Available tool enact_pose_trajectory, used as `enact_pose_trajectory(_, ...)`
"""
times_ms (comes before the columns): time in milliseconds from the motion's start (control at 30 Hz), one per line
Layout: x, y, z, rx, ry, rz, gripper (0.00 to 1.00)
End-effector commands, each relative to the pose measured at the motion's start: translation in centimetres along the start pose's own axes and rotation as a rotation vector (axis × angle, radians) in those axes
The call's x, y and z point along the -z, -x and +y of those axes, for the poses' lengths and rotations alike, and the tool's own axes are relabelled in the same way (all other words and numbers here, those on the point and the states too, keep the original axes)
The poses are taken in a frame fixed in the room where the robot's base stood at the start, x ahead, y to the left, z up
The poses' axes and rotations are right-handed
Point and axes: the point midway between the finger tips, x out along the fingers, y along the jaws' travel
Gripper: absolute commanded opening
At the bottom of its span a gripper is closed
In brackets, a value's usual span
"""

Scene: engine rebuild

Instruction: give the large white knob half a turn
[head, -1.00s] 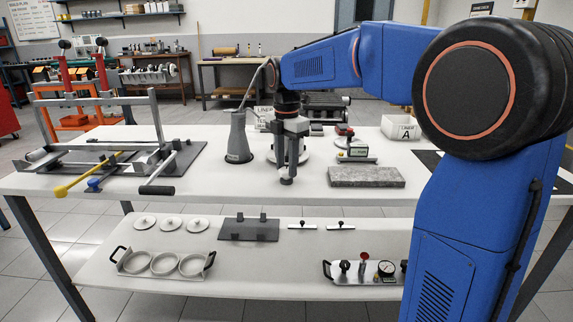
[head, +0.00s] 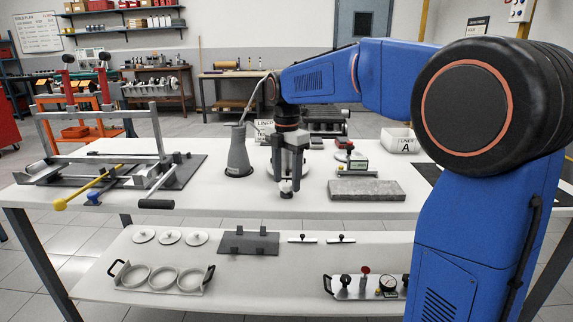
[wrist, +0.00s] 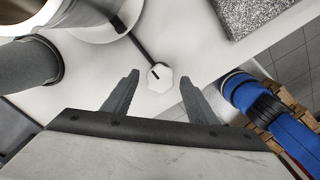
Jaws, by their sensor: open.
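The large white knob (wrist: 160,77) shows in the wrist view as a six-sided white cap with a short black mark near its upper left edge. In the head view the knob (head: 286,186) stands at the front edge of the white bench (head: 230,196), just below my gripper. My gripper (head: 288,172) points down, with its fingers apart and nothing held. In the wrist view the knob lies between the two fingertips of my gripper (wrist: 160,81), with gaps on both sides. I cannot tell whether the tips reach down to its height.
A grey cone-shaped can (head: 238,155) stands left of my gripper. A grey stone block (head: 367,190) lies to the right. A white round part (wrist: 100,20) is close behind the knob. A metal frame with a black-gripped lever (head: 155,204) stands at far left.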

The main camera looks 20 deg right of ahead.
Motion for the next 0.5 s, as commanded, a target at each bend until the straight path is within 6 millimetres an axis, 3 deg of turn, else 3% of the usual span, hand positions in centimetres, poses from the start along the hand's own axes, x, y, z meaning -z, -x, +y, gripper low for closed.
enact_pose_trajectory(167,0.0,1.9,0.1,-0.002,0.000,-0.001,0.53)
enact_pose_trajectory(500,0.0,8.5,0.1,-0.004,0.000,-0.001,0.53)
